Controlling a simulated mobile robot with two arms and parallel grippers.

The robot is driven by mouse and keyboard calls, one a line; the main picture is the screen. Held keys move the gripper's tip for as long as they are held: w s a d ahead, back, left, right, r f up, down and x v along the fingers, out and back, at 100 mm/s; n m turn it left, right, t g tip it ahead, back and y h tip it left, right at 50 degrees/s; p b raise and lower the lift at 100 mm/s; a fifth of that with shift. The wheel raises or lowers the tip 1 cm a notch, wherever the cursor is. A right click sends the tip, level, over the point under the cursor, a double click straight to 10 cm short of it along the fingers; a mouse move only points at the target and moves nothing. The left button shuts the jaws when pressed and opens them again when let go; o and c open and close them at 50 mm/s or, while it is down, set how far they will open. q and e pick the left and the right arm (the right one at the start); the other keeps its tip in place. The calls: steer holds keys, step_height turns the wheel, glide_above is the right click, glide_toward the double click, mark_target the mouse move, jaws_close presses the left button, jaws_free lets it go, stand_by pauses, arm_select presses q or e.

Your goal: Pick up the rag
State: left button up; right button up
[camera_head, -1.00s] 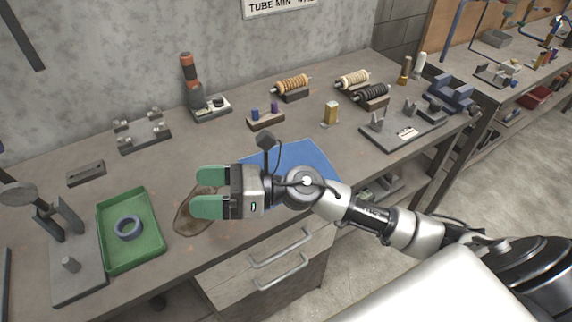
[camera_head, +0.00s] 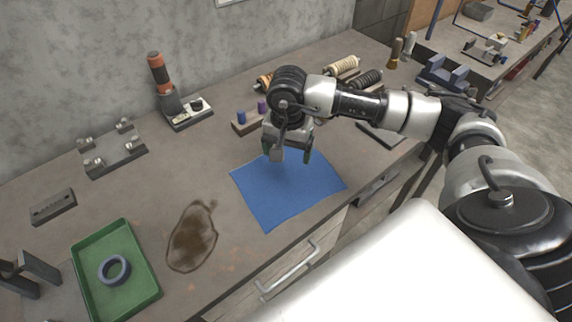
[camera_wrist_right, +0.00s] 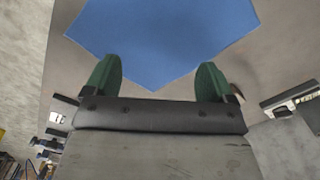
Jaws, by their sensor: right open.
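The rag is a flat blue cloth (camera_head: 288,192) lying on the workbench near its front edge. My right gripper (camera_head: 288,157) is over the back edge of the rag in the head view, fingers pointing down. In the right wrist view the two green fingers of my right gripper (camera_wrist_right: 160,80) are spread wide with nothing between them. The blue rag (camera_wrist_right: 160,35) fills the top middle of that view, beyond the fingertips. I cannot tell exactly how high the fingertips are above it. My left gripper is not in view.
A brown stain (camera_head: 192,237) marks the bench left of the rag. A green tray (camera_head: 142,259) holding a grey ring (camera_head: 114,269) is further left. Behind stand a small block with purple pegs (camera_head: 250,118) and an orange-black device (camera_head: 163,80). A drawer handle (camera_head: 288,268) juts below the bench front.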

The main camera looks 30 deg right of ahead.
mark_target(287, 179)
step_height(287, 179, down, 8)
steer(key=b, duration=0.4)
steer(key=shift+w+r+b, duration=0.1)
steer(key=shift+b, duration=0.3)
steer(key=shift+f+b, duration=0.45)
steer(key=shift+b, duration=0.05)
steer(key=shift+c, duration=0.2)
jaws_close()
step_height(287, 179, up, 12)
steer(key=p, duration=0.6)
steer(key=shift+r, duration=0.1)
